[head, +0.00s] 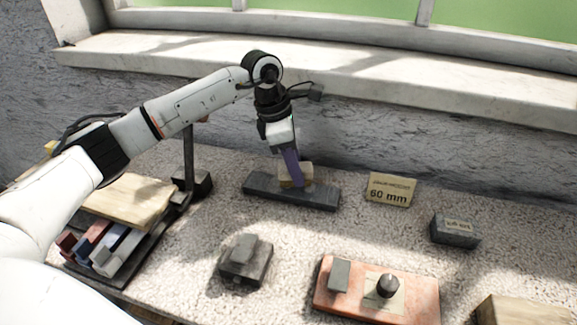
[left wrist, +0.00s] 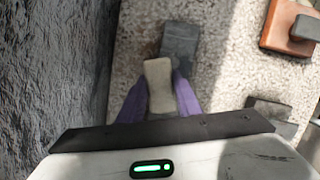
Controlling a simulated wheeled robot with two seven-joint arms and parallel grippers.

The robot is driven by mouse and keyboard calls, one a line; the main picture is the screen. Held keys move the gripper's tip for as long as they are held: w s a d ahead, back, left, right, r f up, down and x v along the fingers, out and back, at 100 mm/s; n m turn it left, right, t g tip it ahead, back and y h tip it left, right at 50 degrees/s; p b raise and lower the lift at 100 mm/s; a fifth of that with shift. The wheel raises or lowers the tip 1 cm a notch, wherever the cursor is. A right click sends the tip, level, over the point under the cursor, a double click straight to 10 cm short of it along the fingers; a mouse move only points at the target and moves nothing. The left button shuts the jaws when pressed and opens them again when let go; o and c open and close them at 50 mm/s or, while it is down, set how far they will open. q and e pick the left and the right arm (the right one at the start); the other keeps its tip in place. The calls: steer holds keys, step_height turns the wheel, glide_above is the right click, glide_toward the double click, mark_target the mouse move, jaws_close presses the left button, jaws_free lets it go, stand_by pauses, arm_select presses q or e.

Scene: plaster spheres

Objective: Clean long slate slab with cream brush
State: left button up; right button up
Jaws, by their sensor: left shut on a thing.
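The long slate slab (head: 318,199) is a dark flat bar lying on the speckled worktop below the window sill. My left gripper (head: 294,180) points down at the slab, with purple fingers shut on the cream brush (head: 306,172). The brush is a pale block whose lower end is at the slab's top; I cannot tell whether it touches. In the left wrist view, the brush (left wrist: 159,84) sits between the two purple fingers and overlaps the near part of the slab (left wrist: 180,42). The brush's underside is hidden. My right gripper does not show.
A "60 mm" sign (head: 390,190) and a dark labelled block (head: 455,231) stand to the right. A terracotta slab (head: 335,299) and a dark block (head: 246,258) lie in front. A rack (head: 120,247) of coloured blocks under a wooden board is at left. The rough wall is close behind.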

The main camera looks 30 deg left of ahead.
arm_select(q)
steer(key=shift+w+d, duration=0.15)
steer(key=shift+d, duration=0.05)
steer(key=shift+a, duration=0.1)
steer(key=shift+s+a, duration=0.65)
steer(key=shift+a, duration=0.2)
steer(key=shift+s+a, duration=0.6)
steer(key=shift+a, duration=0.25)
steer(key=shift+w+d, duration=0.6)
steer(key=shift+d, duration=0.35)
steer(key=shift+w+d, duration=0.6)
steer(key=shift+d, duration=0.3)
steer(key=shift+a, duration=0.1)
steer(key=shift+s+a+r+p, duration=0.6)
steer(key=shift+a+r, duration=0.1)
steer(key=shift+a, duration=0.15)
steer(key=shift+f+b, duration=0.5)
steer(key=shift+f, duration=0.2)
